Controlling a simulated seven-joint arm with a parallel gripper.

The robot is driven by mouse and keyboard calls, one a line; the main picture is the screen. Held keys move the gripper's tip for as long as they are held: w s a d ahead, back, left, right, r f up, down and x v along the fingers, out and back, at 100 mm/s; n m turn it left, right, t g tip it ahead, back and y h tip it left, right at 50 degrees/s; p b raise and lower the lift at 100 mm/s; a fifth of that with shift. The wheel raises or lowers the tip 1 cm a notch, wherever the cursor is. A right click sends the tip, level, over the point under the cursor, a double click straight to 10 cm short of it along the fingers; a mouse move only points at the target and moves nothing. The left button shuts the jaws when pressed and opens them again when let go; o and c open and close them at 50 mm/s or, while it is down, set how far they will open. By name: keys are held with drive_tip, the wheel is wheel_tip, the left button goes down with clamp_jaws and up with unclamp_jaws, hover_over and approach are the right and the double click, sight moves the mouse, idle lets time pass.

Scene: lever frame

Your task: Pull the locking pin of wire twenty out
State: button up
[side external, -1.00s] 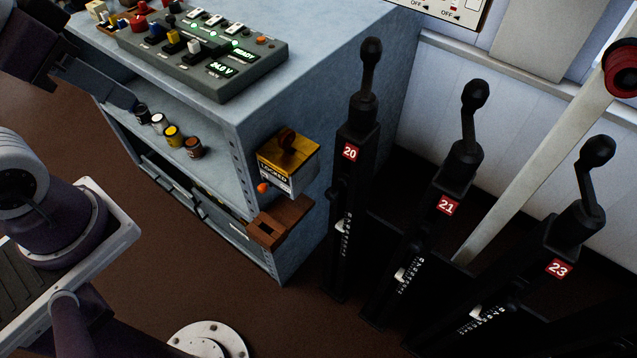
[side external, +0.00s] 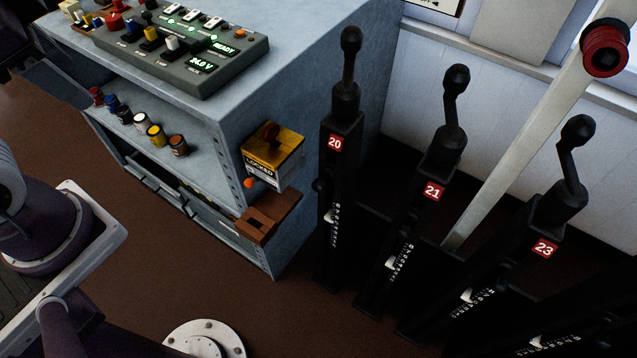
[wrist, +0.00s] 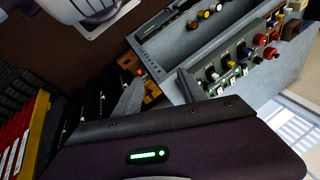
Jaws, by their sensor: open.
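The lever marked 20 (side external: 341,165) is a black upright frame with a ball-topped handle, beside the blue-grey cabinet in the side view. A small dark knob (side external: 320,185) sticks out from its left side below the red label; I cannot tell for sure that it is the locking pin. In the wrist view my gripper (wrist: 160,90) is open, its two grey fingers apart with nothing seen held between them. The black lever frames (wrist: 97,97) are to the left of the fingers there, and number 20 cannot be picked out. My gripper is not clearly seen in the side view.
A pale slanted lever (side external: 525,130) rises behind.

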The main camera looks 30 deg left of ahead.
drive_tip(key=w+a+m+y, duration=0.4)
drive_tip(key=a+m+y, duration=0.1)
drive_tip(key=m, duration=0.3)
wheel_tip(320, 180, up, 4)
drive_tip(key=f+m+t+h, duration=0.1)
drive_tip(key=m+t+h, duration=0.7)
drive_tip(key=m+t, duration=0.95)
hover_over(316, 189)
drive_tip(key=s, duration=0.6)
drive_tip(key=m+g, duration=0.3)
drive_tip(key=m, duration=0.1)
drive_tip(key=f, duration=3.9)
drive_tip(key=shift+w+a+f, duration=0.1)
drive_tip(key=shift+w, duration=0.1)
drive_tip(key=shift+w+f, duration=0.25)
drive_tip(key=shift+f, duration=0.05)
drive_tip(key=w, duration=0.6)
drive_tip(key=shift+w, duration=0.3)
drive_tip(key=shift+c, duration=0.2)
clamp_jaws()
